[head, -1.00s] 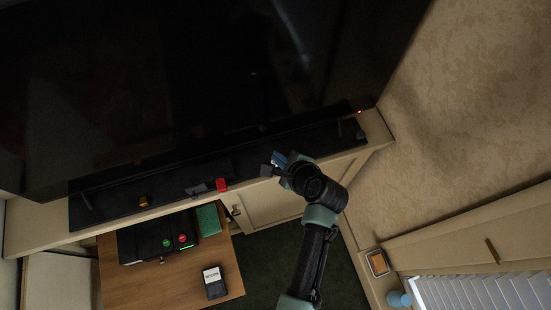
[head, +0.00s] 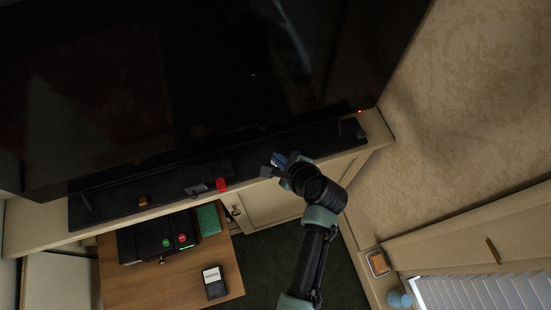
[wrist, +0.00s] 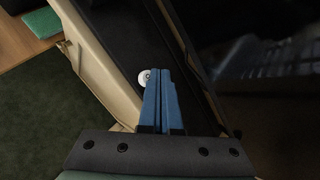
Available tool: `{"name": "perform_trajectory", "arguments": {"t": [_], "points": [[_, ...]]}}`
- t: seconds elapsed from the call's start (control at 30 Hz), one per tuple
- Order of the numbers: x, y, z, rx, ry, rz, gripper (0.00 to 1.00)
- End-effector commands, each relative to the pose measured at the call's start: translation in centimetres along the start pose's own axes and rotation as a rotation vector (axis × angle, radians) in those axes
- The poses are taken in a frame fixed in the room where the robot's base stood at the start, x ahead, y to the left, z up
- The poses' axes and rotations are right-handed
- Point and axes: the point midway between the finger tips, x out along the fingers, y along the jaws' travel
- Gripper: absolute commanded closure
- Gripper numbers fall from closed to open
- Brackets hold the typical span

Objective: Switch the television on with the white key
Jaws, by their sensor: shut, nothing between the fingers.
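The television (head: 190,80) is a large dark screen across the top of the head view, with a small red light (head: 360,111) lit at its lower right corner. In the wrist view a small round white key (wrist: 145,77) with a dark mark sits on the dark strip in front of the screen. My gripper (wrist: 159,72) is shut and empty, its blue fingertips right beside the white key and covering part of it. I cannot tell whether they touch. In the head view my gripper (head: 278,161) is over the dark strip and the white key does not show.
A red object (head: 221,185), grey pieces (head: 197,189) and a brass-coloured object (head: 143,201) lie along the dark strip (head: 105,207). Below is a wooden surface (head: 150,282) with a black box (head: 140,242), a green book (head: 208,219) and a labelled device (head: 214,282).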

Motion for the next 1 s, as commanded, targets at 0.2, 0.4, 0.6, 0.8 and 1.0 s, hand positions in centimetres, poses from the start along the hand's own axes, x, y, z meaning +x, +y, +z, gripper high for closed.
{"name": "perform_trajectory", "arguments": {"t": [0.2,0.4,0.6,0.8,1.0], "points": [[0.15,0.08,-0.11,0.000,0.000,0.000,1.00],[0.16,0.09,-0.13,0.000,0.000,0.000,1.00],[0.30,0.20,-0.23,0.000,0.000,0.000,1.00],[0.47,0.32,-0.35,0.000,0.000,0.000,1.00],[0.64,0.45,-0.48,0.000,0.000,0.000,1.00]]}}
